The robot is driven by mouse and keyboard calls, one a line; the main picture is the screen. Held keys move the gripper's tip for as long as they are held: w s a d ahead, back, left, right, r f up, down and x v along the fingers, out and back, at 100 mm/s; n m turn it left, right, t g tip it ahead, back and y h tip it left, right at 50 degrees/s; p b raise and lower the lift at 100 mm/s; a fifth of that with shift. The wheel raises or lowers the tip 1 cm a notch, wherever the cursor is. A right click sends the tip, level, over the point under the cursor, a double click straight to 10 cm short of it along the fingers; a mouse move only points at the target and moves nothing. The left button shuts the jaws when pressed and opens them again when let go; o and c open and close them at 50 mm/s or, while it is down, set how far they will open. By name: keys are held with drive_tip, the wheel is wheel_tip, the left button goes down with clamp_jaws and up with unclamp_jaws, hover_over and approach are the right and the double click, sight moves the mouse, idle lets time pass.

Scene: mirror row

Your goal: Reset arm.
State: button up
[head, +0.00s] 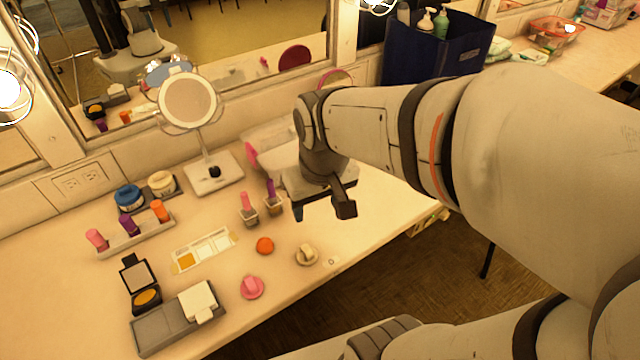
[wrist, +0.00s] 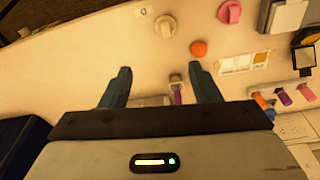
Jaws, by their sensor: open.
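My gripper (head: 322,208) hangs over the right part of the vanity counter (head: 215,325), its fingers pointing down toward the table. In the wrist view my gripper (wrist: 160,80) shows two dark fingers spread apart with nothing held between them. The purple tube (wrist: 177,96) shows between and beyond the fingers in the wrist view.
An orange round item (head: 265,245), a beige knobbed disc (head: 306,254) and a pink one (head: 252,287) lie near the front edge. A round mirror on a stand (head: 188,100) is behind left. A blue bag (head: 432,65) stands behind my arm. The counter's front right is clear.

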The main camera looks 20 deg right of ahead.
drive_tip(key=s, duration=0.1)
drive_tip(key=s+d+m, duration=0.1)
drive_tip(key=s+r, duration=0.1)
drive_tip(key=shift+d+t, duration=0.3)
drive_tip(key=shift+d, duration=0.1)
drive_tip(key=shift+r, duration=0.15)
drive_tip(key=shift+c, duration=0.5)
